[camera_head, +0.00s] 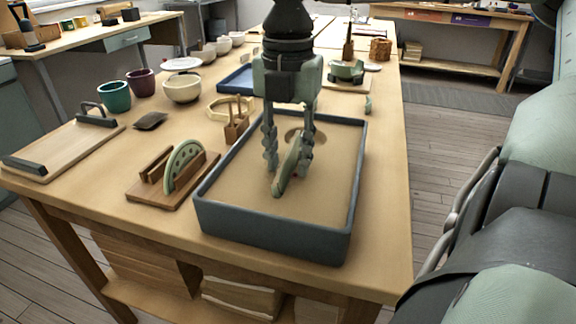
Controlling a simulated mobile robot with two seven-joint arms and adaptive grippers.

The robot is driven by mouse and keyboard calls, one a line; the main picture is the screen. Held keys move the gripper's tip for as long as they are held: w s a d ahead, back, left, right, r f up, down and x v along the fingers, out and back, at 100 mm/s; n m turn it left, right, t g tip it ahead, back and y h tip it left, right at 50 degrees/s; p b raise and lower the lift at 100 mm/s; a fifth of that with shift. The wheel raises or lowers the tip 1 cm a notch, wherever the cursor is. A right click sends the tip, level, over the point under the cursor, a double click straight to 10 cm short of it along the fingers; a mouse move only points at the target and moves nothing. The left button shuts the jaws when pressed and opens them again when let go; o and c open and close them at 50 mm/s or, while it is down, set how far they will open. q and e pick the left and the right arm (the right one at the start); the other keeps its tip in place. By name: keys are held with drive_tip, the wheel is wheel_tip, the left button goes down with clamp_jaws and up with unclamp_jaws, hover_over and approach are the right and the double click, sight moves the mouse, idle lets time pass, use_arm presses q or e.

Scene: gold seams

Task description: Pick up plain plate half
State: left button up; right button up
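My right gripper (289,158) reaches straight down into the blue-grey sand tray (272,231). A pale green plate half (289,168) stands edge-on between its fingers, slanting from far right to near left. The fingers are spread, one on each side of it, with a gap visible on the left. The plate half's lower edge is at or near the sand; contact cannot be told. Another green half, with a row of dots (184,166), stands upright in a wooden rack (172,190) left of the tray. My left gripper is not in view.
Left are a wooden board with dark handles (65,148), a dark green cup (115,96), a purple cup (141,83) and a cream bowl (183,88). A small wooden holder (236,128) stands close to the tray's left wall. The table strip right of the tray is clear.

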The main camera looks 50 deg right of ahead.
drive_tip(key=shift+f+b, duration=0.25)
drive_tip(key=shift+b, duration=0.3)
idle(0.4)
drive_tip(key=shift+c, duration=0.3)
clamp_jaws()
